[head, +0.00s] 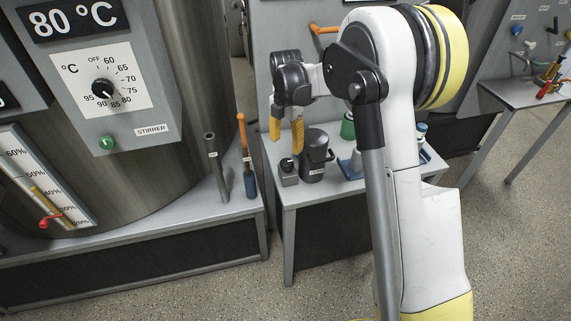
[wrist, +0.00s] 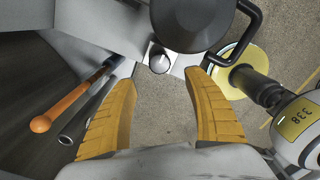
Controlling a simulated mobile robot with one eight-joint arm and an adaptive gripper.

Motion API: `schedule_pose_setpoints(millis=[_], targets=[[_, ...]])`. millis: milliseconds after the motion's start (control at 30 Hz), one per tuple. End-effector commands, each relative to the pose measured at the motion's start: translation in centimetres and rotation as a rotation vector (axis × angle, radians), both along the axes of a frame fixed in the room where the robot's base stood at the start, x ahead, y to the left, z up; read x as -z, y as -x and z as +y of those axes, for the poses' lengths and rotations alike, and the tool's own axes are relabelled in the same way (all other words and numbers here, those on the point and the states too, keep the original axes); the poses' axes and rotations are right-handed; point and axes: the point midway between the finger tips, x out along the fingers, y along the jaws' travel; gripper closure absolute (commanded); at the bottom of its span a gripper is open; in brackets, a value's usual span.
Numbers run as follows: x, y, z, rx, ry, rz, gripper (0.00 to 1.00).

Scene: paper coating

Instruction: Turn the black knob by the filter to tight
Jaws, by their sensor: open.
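The black knob (head: 286,163) sits on a small grey box (head: 289,179) on the grey side table. In the wrist view the knob (wrist: 160,60) shows from above as a round dark cap with a pale line across it. The dark grey canister with a side handle (head: 314,156), which looks to be the filter, stands just right of the box; it also shows in the wrist view (wrist: 192,22). My gripper (head: 285,145) is open above the knob, yellow fingers pointing down. In the wrist view the fingertips (wrist: 161,73) lie either side of the knob, apart from it.
A green item (head: 347,126) and a blue item (head: 351,164) are right of the canister. The table's front edge is close to the knob box.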

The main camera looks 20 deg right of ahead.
Motion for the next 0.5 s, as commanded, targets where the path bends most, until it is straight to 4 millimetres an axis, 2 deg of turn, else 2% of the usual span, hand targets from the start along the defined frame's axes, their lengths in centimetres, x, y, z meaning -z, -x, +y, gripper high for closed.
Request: schedule_pose_setpoints(millis=[33, 300, 500], targets=[[1.3, 0.0, 0.0, 0.0, 0.0, 0.0, 0.39], [6.7, 0.0, 0.0, 0.002, 0.0, -0.001, 0.39], [8.8, 0.0, 0.0, 0.002, 0.0, -0.001, 0.39]])
